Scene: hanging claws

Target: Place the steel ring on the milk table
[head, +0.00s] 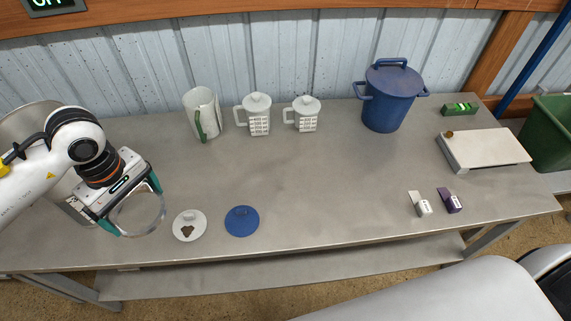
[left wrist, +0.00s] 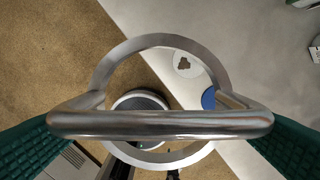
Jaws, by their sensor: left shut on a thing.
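My left gripper (head: 135,210) is shut on the steel ring (head: 152,228) near the left front part of the grey metal table (head: 290,190). In the left wrist view the ring (left wrist: 165,122) lies between the green fingers, its thick bar across the picture and its flat round rim behind. Through and around it I see floor and the table's front edge, so the ring appears held above the table near that edge. Its exact height cannot be told. The label "milk" is not readable on the table; white jugs stand on it. My right gripper is not in view.
White jugs (head: 259,115) and a blue pot (head: 388,97) stand at the back. A grey metal container (head: 30,120) is behind my left arm. The table's middle is clear.

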